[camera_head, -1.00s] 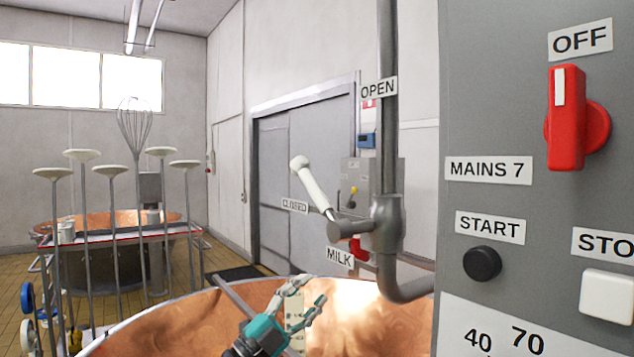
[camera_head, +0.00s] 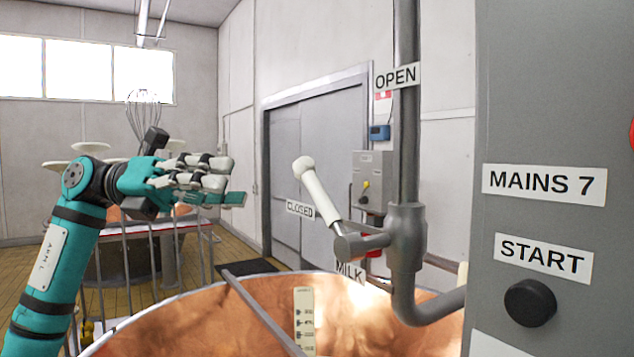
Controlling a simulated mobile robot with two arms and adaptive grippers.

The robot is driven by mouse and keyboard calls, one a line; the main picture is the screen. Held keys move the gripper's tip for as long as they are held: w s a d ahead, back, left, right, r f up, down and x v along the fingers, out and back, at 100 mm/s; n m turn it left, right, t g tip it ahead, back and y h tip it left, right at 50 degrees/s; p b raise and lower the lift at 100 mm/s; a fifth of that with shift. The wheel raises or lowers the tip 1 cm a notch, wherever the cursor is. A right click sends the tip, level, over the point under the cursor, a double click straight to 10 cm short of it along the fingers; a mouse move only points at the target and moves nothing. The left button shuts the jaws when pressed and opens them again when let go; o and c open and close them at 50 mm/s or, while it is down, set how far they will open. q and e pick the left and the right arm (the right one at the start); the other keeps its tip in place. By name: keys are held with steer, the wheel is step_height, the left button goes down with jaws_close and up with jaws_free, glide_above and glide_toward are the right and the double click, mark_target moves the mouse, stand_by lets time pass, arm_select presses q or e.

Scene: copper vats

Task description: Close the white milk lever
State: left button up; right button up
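The white milk lever (camera_head: 317,190) sits on the valve of a grey vertical pipe (camera_head: 406,150). It tilts up and to the left, between the OPEN label (camera_head: 396,76) above and the CLOSED label (camera_head: 300,209) at its left. My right gripper is not in view.
A large copper vat (camera_head: 190,318) fills the lower middle, with a bar across its rim. A grey control panel (camera_head: 550,110) with a black START button (camera_head: 530,303) stands close at the right.

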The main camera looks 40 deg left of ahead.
mark_target(309, 188)
arm_select(q)
steer(key=p+x, duration=0.4)
steer(key=x, duration=0.7)
steer(key=shift+w+d+r, duration=0.15)
steer(key=shift+w+d, duration=0.05)
steer(key=shift+w+d+p, duration=0.2)
steer(key=shift+d+p, duration=0.1)
steer(key=shift+d, duration=0.15)
jaws_close()
